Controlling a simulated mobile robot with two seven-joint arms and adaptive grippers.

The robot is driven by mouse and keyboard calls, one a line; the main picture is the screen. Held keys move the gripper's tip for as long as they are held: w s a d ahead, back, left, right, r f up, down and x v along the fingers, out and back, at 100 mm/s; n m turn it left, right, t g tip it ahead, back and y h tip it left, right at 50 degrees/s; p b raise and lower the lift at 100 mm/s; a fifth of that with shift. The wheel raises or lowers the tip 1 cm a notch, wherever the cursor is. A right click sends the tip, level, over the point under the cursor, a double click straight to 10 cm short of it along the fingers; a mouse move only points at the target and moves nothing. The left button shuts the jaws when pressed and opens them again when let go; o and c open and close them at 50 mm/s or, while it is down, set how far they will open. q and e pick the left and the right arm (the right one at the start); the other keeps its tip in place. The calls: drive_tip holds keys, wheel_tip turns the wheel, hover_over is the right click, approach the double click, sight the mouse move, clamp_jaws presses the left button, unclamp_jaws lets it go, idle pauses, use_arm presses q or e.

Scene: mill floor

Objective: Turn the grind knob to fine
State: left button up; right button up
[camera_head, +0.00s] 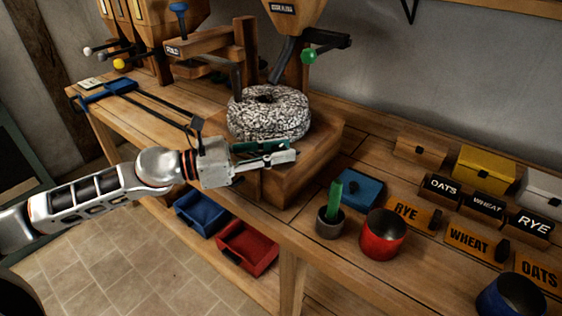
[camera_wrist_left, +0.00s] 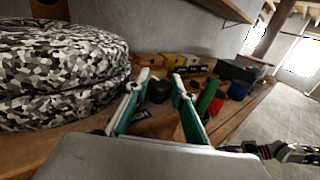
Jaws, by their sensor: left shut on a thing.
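The stone mill has a speckled black-and-white millstone (camera_head: 268,113) on a wooden block base (camera_head: 300,165). My left gripper (camera_head: 279,152) reaches in from the left, in front of the base and just below the stone. In the left wrist view its two green-padded fingers (camera_wrist_left: 161,82) stand either side of a dark round knob (camera_wrist_left: 158,91), apparently the grind knob, and are shut on it. A small dark label with pale lettering (camera_wrist_left: 141,116) lies by it, too small to read. The head view does not show the knob clearly. My right arm seems to show at the wrist view's right edge, its jaws unclear.
A blue box (camera_head: 358,188), a grey cup with a green stick (camera_head: 331,222) and a red pot (camera_head: 382,236) stand right of the mill. Labelled grain blocks and boxes (camera_head: 475,240) fill the far right. Blue (camera_head: 202,212) and red bins (camera_head: 247,248) sit below the bench.

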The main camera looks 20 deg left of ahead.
use_arm(q)
drive_tip(key=shift+w+f+m+g+h+b, duration=0.1)
drive_tip(key=shift+f+m+g+h+b, duration=0.35)
drive_tip(key=shift+b, duration=0.35)
drive_tip(key=shift+r+g+b, duration=0.15)
drive_tip(key=shift+g+b, duration=0.2)
drive_tip(key=shift+r+m+g+h+b, duration=0.15)
drive_tip(key=shift+m+g+h+b, duration=0.1)
drive_tip(key=shift+m+g+b, duration=0.1)
drive_tip(key=shift+r, duration=0.25)
use_arm(e)
drive_tip(key=shift+w+d+f, duration=0.15)
drive_tip(key=shift+w, duration=0.3)
drive_tip(key=shift+w+d+f, duration=0.1)
drive_tip(key=shift+w+f, duration=0.05)
drive_tip(key=shift+w, duration=0.3)
use_arm(q)
drive_tip(key=o, duration=1.1)
use_arm(e)
drive_tip(key=shift+s+d+f, duration=0.1)
drive_tip(key=shift+f, duration=0.1)
